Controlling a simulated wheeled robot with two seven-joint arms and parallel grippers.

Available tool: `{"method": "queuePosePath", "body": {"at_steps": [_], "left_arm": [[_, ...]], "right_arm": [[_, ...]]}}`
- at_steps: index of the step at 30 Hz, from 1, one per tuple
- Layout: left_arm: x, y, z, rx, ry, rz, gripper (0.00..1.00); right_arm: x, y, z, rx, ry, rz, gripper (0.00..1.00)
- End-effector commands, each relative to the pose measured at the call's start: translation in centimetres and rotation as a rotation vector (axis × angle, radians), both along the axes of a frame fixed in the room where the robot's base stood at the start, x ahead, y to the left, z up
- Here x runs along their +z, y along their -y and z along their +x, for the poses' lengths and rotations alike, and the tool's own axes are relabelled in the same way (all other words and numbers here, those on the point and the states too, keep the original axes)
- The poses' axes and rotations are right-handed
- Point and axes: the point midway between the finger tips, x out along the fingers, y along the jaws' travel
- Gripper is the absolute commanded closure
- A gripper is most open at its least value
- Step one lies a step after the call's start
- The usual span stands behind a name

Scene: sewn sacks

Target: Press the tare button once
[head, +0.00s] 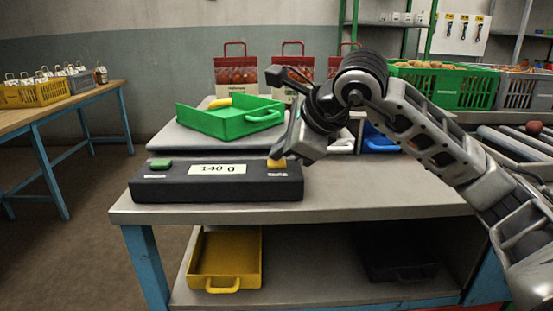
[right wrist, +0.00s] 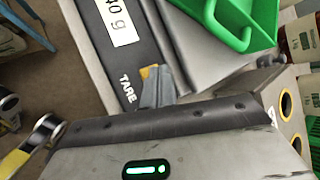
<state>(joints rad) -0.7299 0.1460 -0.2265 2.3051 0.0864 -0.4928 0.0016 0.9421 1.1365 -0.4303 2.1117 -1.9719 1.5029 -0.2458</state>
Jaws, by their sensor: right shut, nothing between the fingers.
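The dark scale console (head: 220,187) stands at the front of the bench, with a white display (head: 218,169) that reads about 140 g. A green button (head: 160,164) is at its left end. The yellow tare button (head: 277,164) is at its right end, and shows beside the word TARE in the right wrist view (right wrist: 149,72). My right gripper (head: 281,153) is shut and empty, its fingertips (right wrist: 157,84) right at the yellow button and partly hiding it. I cannot tell whether they touch it. My left gripper is out of view.
A green tray (head: 215,123) with a yellow item sits on the scale's platform (head: 185,141) behind the console. Red-topped sacks (head: 235,72) stand behind it. Blue and white scoops (head: 378,139) lie right of the platform. The bench front (head: 380,191) is clear.

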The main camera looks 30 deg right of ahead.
Motion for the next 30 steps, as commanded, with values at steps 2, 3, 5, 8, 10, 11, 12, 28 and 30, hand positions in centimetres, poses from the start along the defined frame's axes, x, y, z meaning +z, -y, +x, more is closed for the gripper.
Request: {"method": "queuePosePath", "body": {"at_steps": [2,3,5,8,10,11,12,28,30], "left_arm": [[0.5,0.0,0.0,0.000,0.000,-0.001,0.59],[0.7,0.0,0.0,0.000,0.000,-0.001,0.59],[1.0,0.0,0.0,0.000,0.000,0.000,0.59],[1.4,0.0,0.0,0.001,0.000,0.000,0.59],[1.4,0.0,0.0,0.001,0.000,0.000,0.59],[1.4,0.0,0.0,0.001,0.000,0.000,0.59],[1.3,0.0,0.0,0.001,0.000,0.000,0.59],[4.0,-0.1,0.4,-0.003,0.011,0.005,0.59],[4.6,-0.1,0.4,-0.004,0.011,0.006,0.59]], "right_arm": [[0.5,0.0,0.0,0.000,-0.001,0.000,1.00],[0.8,0.0,0.0,0.000,-0.001,0.000,1.00],[1.2,0.0,0.0,0.000,-0.001,0.000,1.00],[1.6,0.0,0.0,0.000,-0.001,0.000,1.00],[1.6,0.0,0.0,0.001,-0.002,0.000,1.00],[1.6,0.0,0.0,0.001,-0.002,0.000,1.00],[1.5,0.0,0.0,0.001,-0.002,0.000,1.00],[4.4,0.0,0.0,0.000,0.000,0.000,1.00],[5.1,0.0,0.0,0.000,0.000,0.000,1.00]]}}
